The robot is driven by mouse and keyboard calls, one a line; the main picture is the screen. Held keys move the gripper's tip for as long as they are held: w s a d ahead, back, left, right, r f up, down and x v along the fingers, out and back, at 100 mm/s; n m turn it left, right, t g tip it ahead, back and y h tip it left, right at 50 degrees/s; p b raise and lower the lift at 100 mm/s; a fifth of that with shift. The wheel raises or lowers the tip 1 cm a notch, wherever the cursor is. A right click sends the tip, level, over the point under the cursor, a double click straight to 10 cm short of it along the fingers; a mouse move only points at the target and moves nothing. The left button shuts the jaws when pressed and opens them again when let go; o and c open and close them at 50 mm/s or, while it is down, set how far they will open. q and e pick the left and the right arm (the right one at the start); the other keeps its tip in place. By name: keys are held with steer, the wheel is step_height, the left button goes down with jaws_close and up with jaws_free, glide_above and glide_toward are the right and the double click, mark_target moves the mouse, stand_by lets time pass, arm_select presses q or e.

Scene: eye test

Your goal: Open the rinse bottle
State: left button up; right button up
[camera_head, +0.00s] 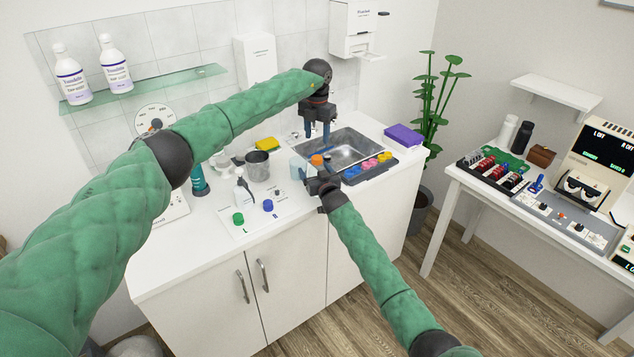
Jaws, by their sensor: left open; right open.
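A small white bottle (241,191) stands on the counter near a white sheet; it may be the rinse bottle, but I read no label on it. Two larger white bottles with purple labels stand on the glass shelf, one at the left (70,76) and one beside it (115,66). My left gripper (317,137) points down, open, above the sink's left side and well right of these bottles. My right gripper (313,186) is open over the counter's front, right of the small bottle. Its fingers are small and partly hard to make out.
A metal cup (257,165), a teal bottle (198,181), and green (238,219) and blue (268,206) caps are near the small bottle. A sink (350,147), a tray of colored items (370,170) and a purple box (403,136) lie right. My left arm hides part of the counter.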

mark_target(317, 157)
steer(key=shift+w, duration=0.1)
jaws_close()
arm_select(q)
steer(key=m, duration=0.6)
steer(key=shift+m, duration=0.3)
steer(key=m, duration=0.6)
steer(key=shift+m, duration=0.4)
steer(key=m, duration=1.7)
steer(key=shift+m, duration=0.4)
steer(key=shift+f, duration=4.05)
